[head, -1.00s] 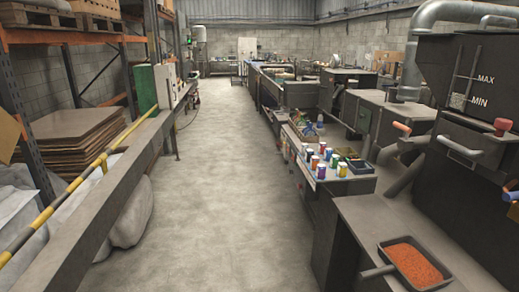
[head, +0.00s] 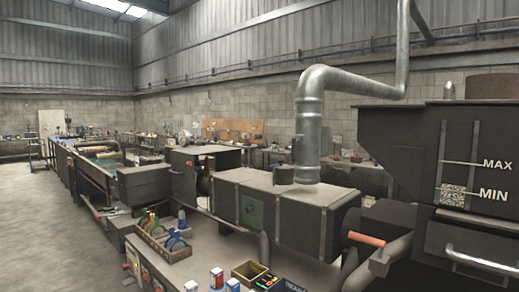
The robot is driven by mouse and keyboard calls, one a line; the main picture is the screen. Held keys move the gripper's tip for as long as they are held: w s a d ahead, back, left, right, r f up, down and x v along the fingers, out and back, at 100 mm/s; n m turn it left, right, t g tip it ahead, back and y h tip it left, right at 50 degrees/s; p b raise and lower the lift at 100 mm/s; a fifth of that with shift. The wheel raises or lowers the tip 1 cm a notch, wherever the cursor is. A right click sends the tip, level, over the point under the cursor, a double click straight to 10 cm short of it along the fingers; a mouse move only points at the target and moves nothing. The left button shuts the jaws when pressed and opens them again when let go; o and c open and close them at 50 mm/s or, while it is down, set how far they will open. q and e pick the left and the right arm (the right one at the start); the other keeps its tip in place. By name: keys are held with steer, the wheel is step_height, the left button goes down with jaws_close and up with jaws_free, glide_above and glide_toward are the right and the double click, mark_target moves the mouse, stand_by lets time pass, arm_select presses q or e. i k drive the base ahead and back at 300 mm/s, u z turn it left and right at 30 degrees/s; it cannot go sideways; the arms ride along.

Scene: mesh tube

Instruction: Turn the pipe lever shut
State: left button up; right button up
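A lever with an orange grip (head: 367,239) sits on a thick dark pipe (head: 398,248) at the lower right of the head view. The grip lies nearly level, tilted slightly down to the right. The pipe runs beside a dark hopper (head: 415,150) marked MAX and MIN. The lower part of the pipe is cut off by the picture's bottom edge. Neither of my grippers shows in the head view.
A long dark machine line (head: 290,212) with a silver duct (head: 311,120) stands beyond the lever. Open floor (head: 25,220) lies at the left.

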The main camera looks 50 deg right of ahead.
mark_target(293, 157)
steer(key=i, duration=3.1)
steer(key=z, duration=3.4)
